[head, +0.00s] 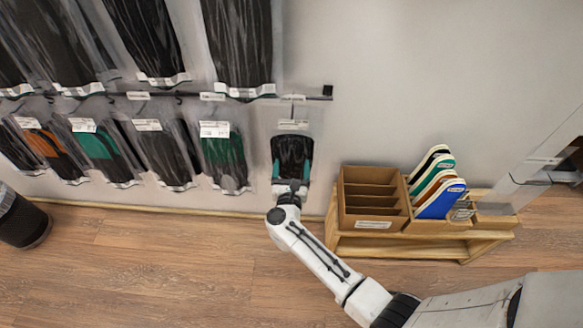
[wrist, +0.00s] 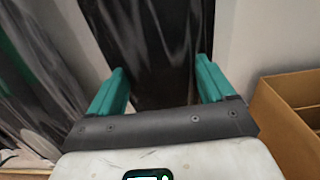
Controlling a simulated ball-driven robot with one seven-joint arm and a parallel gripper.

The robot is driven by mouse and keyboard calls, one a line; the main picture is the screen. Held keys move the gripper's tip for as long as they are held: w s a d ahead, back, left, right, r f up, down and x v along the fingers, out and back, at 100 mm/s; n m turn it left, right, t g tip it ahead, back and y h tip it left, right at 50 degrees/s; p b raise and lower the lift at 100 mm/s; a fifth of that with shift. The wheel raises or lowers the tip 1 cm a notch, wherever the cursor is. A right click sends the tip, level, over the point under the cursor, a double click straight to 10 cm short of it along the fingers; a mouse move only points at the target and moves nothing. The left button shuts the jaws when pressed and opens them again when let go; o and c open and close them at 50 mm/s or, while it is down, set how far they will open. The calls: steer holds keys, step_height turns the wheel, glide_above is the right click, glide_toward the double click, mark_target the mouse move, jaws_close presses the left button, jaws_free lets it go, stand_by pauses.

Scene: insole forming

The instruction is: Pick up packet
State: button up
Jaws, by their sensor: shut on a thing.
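The black packet (head: 292,147) in clear wrap is at the right end of the lower row on the wall, below a rail with a white label above it. My gripper (head: 291,164) reaches it from below and is shut on it, with one teal finger at each side. In the wrist view the packet (wrist: 153,45) fills the space between the teal fingers of my gripper (wrist: 163,82). The packet's lower end is hidden behind my gripper. I cannot tell whether it still hangs from its hook.
Several other packets (head: 222,155) hang to the left, the nearest with a green insole. A wooden bench (head: 430,245) at the right bears a cardboard divider box (head: 373,212) and several coloured insoles (head: 440,197). A dark bin (head: 22,220) stands at far left. The floor between is clear.

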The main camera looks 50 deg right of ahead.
steer(key=p+v, duration=0.1)
steer(key=v, duration=1.7)
steer(key=shift+r, duration=0.1)
